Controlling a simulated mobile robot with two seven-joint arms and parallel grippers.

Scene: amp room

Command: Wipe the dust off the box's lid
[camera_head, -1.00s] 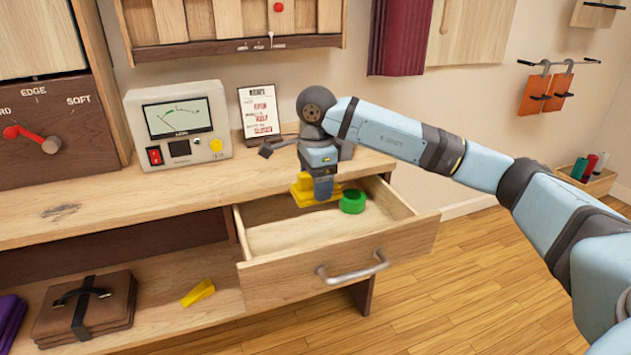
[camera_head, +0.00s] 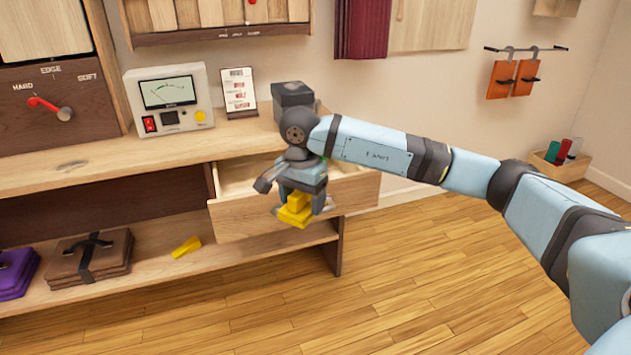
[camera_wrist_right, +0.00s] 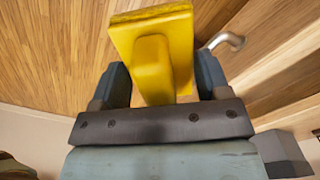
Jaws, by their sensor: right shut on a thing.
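My right gripper (camera_head: 298,212) is shut on a yellow block-like tool (camera_head: 294,216), held in front of the open drawer (camera_head: 240,222). In the right wrist view the yellow tool (camera_wrist_right: 152,30) has a wide flat plate and a narrower grip (camera_wrist_right: 153,70), which sits between the fingers. A dark grey box-like thing (camera_head: 293,94) stands on the counter behind my wrist. I cannot tell whether it is the box with the dusty lid, and no dust is clear on it. My left gripper is not in view.
The counter (camera_head: 100,185) carries a meter (camera_head: 170,105) and a printed card (camera_head: 238,92). A yellow wedge (camera_head: 187,246), a brown folded case (camera_head: 90,258) and a purple one (camera_head: 15,272) lie on the lower shelf.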

